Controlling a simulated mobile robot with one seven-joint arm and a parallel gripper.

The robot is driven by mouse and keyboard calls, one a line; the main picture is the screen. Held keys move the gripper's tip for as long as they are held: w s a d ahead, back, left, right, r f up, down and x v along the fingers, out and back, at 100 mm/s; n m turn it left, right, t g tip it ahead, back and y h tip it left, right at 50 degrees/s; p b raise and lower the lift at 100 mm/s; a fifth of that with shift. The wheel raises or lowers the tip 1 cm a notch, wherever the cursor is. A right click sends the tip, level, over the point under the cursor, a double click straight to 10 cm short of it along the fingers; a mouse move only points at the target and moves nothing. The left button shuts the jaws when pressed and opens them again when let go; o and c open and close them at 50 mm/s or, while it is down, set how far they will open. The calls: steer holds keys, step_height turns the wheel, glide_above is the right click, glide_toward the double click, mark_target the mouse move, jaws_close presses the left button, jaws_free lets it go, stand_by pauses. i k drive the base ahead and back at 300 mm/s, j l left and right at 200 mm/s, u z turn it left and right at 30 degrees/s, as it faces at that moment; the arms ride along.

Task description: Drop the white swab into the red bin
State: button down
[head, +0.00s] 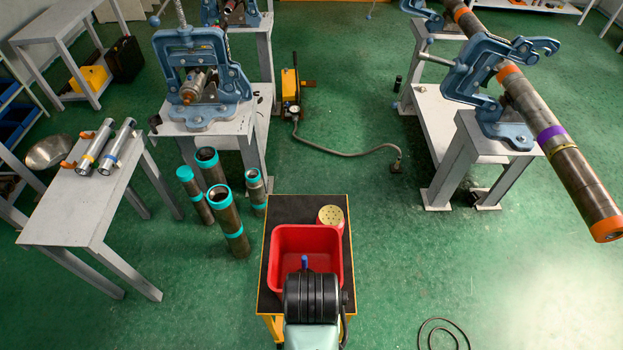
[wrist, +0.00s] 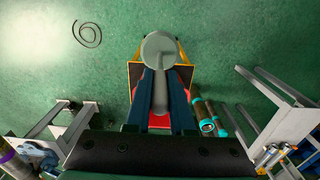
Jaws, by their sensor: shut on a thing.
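The red bin (head: 283,240) stands on a small cart with a dark top, and its inside looks empty where I can see it. My gripper (head: 305,262) is over the near part of the bin, and a blue finger shows above its black body. In the wrist view my gripper (wrist: 162,80) is shut on the white swab (wrist: 159,47), which has a round pale head and a stem between the two blue fingers. The swab is hidden in the head view. Parts of the red bin (wrist: 159,122) show behind the fingers.
A red container with a perforated pale yellow lid (head: 330,217) stands behind the bin on the cart (head: 282,212). Several pipes with teal ends (head: 230,220) stand on the floor to the left. A grey table (head: 75,205) is further left.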

mark_target(327, 259)
steer(key=i, duration=0.9)
